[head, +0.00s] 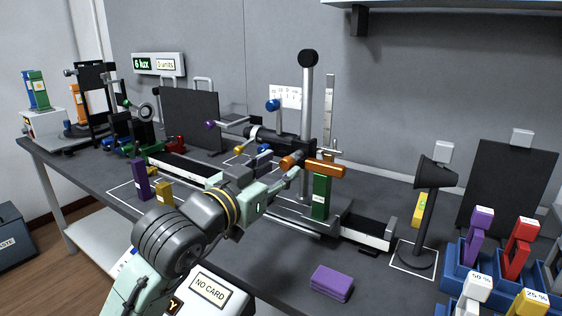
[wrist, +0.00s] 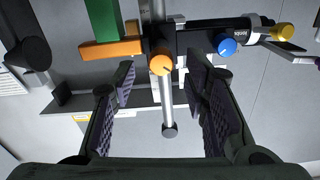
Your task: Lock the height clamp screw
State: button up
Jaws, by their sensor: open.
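An orange round knob (head: 287,163) with a dark mark sits on the clamp at the upright metal post (head: 307,90); it looks like the height clamp screw. In the wrist view the orange knob (wrist: 162,63) lies ahead of my gripper (wrist: 160,100), slightly above the middle between the fingers. My gripper is open and empty, its two padded fingers apart with the post (wrist: 168,100) showing between them. The knob is beyond the fingertips and appears untouched. In the head view my gripper (head: 290,183) is just in front of the post, its fingers partly hidden.
A blue knob (wrist: 227,46) and the dark barrel are right of the orange knob in the wrist view. An orange bar (head: 325,170) and green block (head: 321,197) stand close to my gripper. A black lamp (head: 430,210) stands right.

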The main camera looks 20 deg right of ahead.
aim_at(286, 164)
jog(key=shift+x, duration=1.15)
jog(key=shift+w, duration=0.1)
jog(key=shift+c, duration=0.5)
grip_shut()
